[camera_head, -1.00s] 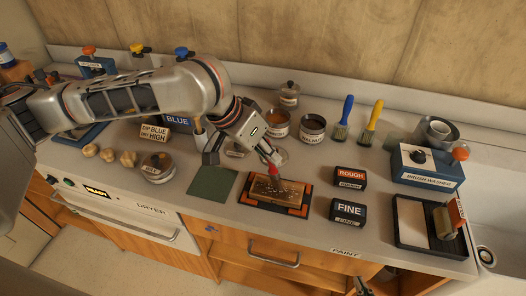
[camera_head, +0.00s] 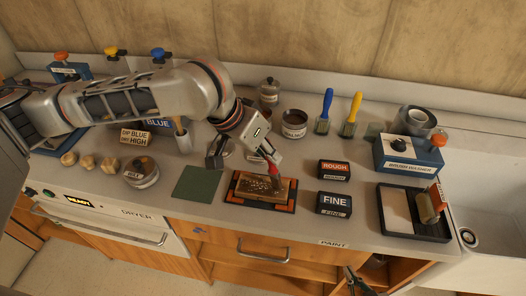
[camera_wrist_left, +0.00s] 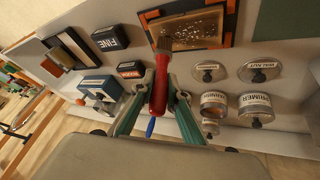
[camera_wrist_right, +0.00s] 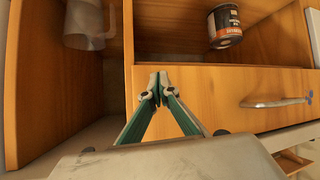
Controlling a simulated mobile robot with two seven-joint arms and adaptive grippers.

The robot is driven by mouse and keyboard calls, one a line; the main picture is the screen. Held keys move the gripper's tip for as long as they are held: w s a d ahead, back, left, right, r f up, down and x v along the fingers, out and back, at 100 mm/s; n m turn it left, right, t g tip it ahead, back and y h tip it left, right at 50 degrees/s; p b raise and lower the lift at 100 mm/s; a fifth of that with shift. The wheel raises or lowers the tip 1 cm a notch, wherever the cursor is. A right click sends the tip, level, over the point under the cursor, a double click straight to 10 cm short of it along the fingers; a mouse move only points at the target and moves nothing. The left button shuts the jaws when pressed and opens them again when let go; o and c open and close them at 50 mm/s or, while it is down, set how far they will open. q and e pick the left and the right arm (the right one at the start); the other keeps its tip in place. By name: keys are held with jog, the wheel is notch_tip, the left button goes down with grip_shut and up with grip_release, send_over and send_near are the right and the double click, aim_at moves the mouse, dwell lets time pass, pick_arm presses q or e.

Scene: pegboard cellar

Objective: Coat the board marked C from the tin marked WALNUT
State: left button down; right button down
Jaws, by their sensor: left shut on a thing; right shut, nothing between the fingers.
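My left gripper (camera_wrist_left: 158,95) is shut on a red-handled brush (camera_wrist_left: 158,88). Its bristles point at a brown board (camera_wrist_left: 188,28) on an orange-and-black mat (camera_head: 233,202); I cannot tell whether they touch. The board (camera_head: 256,191) has a patchy, glossy surface, and I can read no letter on it. An open tin with dark contents (camera_head: 294,122) stands behind it; its label looks like WALNUT but is small. A lid marked WALNUT (camera_wrist_left: 262,72) lies flat on the bench. My right gripper (camera_wrist_right: 158,82) is shut and empty, low before the wooden cupboard front.
Blue and yellow brushes (camera_head: 351,115) stand behind the ROUGH block (camera_head: 334,171) and FINE block (camera_head: 334,203). The brush washer (camera_head: 408,155) and a roller tray (camera_head: 412,235) are at the right. A green sheet (camera_head: 196,183) lies left of the mat. A tin (camera_wrist_right: 224,25) sits inside the cupboard.

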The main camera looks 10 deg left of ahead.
pick_arm(q)
jog(key=shift+d, duration=1.15)
jog(key=a, duration=1.3)
jog(key=shift+w+a, duration=0.15)
jog(key=shift+a, duration=0.05)
dwell(1.3)
jog(key=shift+r, duration=0.4)
jog(key=shift+w, duration=0.15)
jog(key=shift+w+d+f, duration=0.1)
jog(key=shift+w+d, duration=0.4)
jog(key=shift+d, duration=0.1)
jog(key=shift+f, duration=0.35)
dwell(0.5)
